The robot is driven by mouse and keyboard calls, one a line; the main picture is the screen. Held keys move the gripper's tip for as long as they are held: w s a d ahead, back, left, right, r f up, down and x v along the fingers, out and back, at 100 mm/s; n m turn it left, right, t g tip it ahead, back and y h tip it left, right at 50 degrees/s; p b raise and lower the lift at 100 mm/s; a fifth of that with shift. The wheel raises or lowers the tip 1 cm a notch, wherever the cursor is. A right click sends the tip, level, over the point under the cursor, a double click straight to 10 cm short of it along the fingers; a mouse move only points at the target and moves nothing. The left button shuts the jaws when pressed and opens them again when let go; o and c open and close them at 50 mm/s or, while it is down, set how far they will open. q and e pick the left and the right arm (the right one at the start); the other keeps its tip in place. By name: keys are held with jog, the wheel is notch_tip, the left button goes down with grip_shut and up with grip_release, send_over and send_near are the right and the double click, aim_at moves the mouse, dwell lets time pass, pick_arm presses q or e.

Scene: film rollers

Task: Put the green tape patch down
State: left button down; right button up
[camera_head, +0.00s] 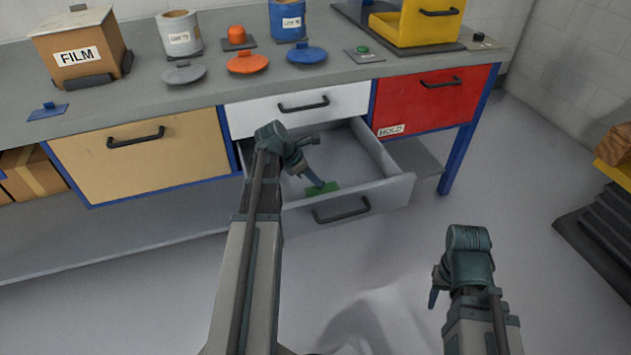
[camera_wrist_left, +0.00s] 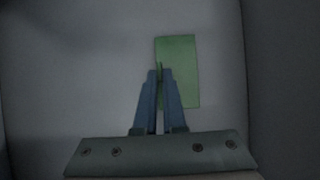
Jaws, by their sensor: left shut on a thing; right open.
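The green tape patch (camera_head: 325,189) is a flat green piece inside the open lower drawer (camera_head: 398,187), near its front wall. My left gripper (camera_head: 318,184) reaches down into that drawer and is shut on the patch. In the left wrist view the green tape patch (camera_wrist_left: 181,75) lies at and right of the blue fingertips (camera_wrist_left: 159,72), which pinch a small upright tab on it. Whether the patch touches the drawer floor is hard to tell. My right gripper (camera_head: 436,285) is open and empty over the floor at the lower right.
The drawer's grey walls stand around my left gripper. Above are a shut white drawer (camera_head: 338,104) and a red HOLD drawer (camera_head: 450,103). A tan drawer (camera_head: 142,160) is left. The bench top holds a FILM box (camera_head: 80,62), tins and coloured lids.

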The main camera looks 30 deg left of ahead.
pick_arm(q)
jog(key=shift+f, duration=0.2)
jog(key=c, duration=1)
grip_release()
jog(key=shift+r, duration=0.1)
jog(key=shift+r, duration=0.2)
jog(key=p+v, duration=1)
jog(key=v, duration=0.2)
jog(key=shift+f, duration=0.15)
